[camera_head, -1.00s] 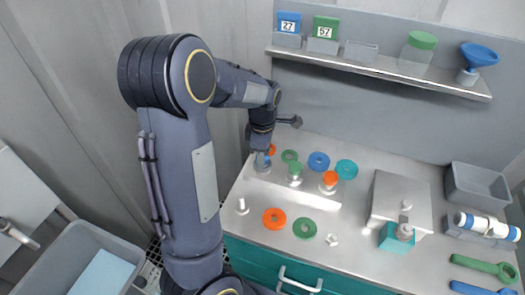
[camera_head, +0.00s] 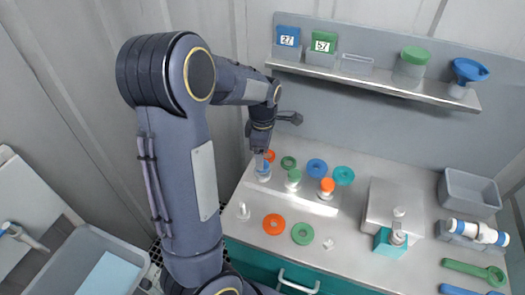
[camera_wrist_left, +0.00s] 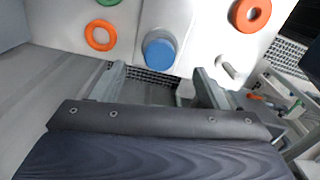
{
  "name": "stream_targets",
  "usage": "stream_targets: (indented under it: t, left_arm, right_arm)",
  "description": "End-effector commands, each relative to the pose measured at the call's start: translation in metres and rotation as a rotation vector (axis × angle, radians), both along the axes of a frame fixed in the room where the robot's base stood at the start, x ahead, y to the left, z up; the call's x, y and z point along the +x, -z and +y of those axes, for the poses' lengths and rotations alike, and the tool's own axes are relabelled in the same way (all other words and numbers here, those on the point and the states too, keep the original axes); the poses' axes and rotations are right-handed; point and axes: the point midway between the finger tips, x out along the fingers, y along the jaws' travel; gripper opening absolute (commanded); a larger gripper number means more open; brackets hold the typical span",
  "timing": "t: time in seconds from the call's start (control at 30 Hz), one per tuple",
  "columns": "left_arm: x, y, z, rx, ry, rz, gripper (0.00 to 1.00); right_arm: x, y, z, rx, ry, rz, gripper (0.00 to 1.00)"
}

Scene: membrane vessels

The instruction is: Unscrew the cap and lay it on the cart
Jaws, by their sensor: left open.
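A clear vessel with a blue cap (camera_head: 264,165) stands at the left end of a row on the cart top (camera_head: 345,246). Vessels with a green cap (camera_head: 294,175) and an orange cap (camera_head: 327,185) stand to its right. My left gripper (camera_head: 262,151) points down just above the blue cap, its fingertips small and partly unclear there. In the left wrist view the fingers (camera_wrist_left: 158,84) are spread apart and empty. The blue cap (camera_wrist_left: 160,50) shows beyond the tips, between them, and still sits on its vessel. My right gripper is not in view.
Several flat rings lie around the vessels, including an orange ring (camera_head: 274,224) and a green ring (camera_head: 302,233) in front. A grey box (camera_head: 393,203), a grey bin (camera_head: 469,190) and green wrench (camera_head: 473,270) are to the right. A shelf (camera_head: 375,82) hangs behind.

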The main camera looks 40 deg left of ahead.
Motion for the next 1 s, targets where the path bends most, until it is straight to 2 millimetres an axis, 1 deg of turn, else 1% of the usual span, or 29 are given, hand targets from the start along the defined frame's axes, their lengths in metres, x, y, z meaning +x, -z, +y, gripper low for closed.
stream_targets:
  t: [0.03, 0.13, 0.17, 0.23, 0.37, 0.4, 0.47, 0.5, 0.57, 0.6, 0.67, 0.7, 0.8, 0.9, 1.0]
  left_arm:
    - [0.0, 0.0, 0.0, 0.0, 0.013, 0.001, 0.74]
    - [0.0, 0.003, 0.0, -0.001, 0.114, 0.0, 0.88]
    - [0.0, 0.003, 0.0, -0.003, 0.166, 0.001, 0.91]
    - [0.0, 0.004, 0.0, -0.004, 0.33, -0.001, 1.0]
    - [0.0, 0.006, 0.0, -0.006, 0.719, 0.0, 1.0]
    - [0.0, 0.007, 0.0, -0.007, 0.844, -0.001, 1.0]
    - [0.0, 0.007, 0.0, -0.007, 1.032, -0.002, 1.0]
    - [0.0, 0.007, 0.0, -0.007, 1.157, -0.003, 1.0]
    - [0.0, 0.007, 0.0, -0.007, 1.343, -0.002, 1.0]
    - [0.0, 0.007, 0.0, -0.007, 1.468, -0.003, 1.0]
    - [0.0, 0.007, 0.0, -0.006, 1.652, -0.004, 1.0]
    - [0.0, 0.007, 0.0, -0.004, 1.772, -0.004, 1.0]
    - [0.0, 0.006, 0.0, -0.002, 2.036, -0.003, 1.0]
    - [0.0, 0.005, 0.0, 0.001, 2.237, -0.003, 1.0]
    - [0.0, 0.005, 0.001, 0.002, 2.364, -0.001, 1.0]
  right_arm:
    - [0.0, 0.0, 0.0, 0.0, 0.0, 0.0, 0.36]
    - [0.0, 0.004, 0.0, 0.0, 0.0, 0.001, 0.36]
    - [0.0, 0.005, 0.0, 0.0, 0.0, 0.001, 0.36]
    - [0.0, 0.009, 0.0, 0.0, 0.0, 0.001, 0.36]
    - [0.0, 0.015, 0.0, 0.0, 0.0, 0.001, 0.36]
    - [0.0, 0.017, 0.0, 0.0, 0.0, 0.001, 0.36]
    - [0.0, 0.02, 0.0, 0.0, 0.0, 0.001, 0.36]
    - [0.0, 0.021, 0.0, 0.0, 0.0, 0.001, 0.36]
    - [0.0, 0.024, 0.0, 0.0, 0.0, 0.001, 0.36]
    - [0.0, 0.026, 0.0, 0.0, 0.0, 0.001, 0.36]
    - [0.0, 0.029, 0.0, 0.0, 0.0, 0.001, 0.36]
    - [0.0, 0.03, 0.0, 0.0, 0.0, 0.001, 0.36]
    - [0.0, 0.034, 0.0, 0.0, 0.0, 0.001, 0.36]
    - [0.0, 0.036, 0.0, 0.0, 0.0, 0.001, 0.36]
    - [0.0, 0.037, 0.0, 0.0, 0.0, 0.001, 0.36]
